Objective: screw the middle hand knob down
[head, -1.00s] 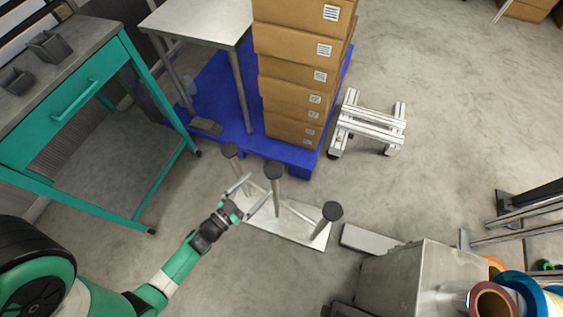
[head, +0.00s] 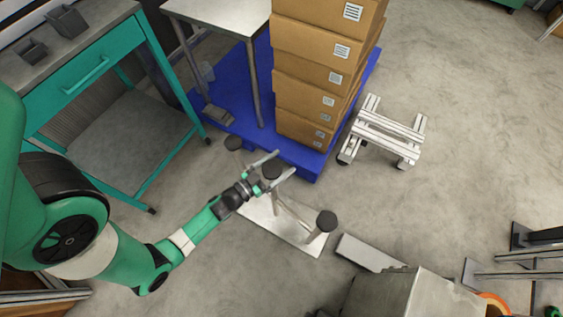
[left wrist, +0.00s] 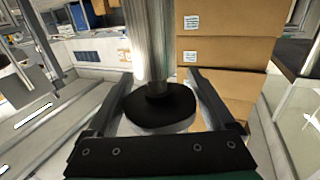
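Three dark round hand knobs top metal posts on a pale base plate (head: 290,233). The middle hand knob (head: 271,169) lies between the fingers of my left gripper (head: 285,161). The left knob (head: 233,143) and right knob (head: 327,221) stand apart on either side. In the left wrist view the knob (left wrist: 160,108) is a black disc on a shiny post (left wrist: 150,40), between the two fingers. The fingers look spread, with small gaps beside the disc, so the gripper appears open around it. My right gripper is in neither view.
A blue pallet (head: 230,118) with stacked cartons (head: 318,85) stands just behind the posts. A teal workbench (head: 90,75) is at left. A white slatted frame (head: 388,133) is at right, and a grey metal box (head: 400,297) is in front right.

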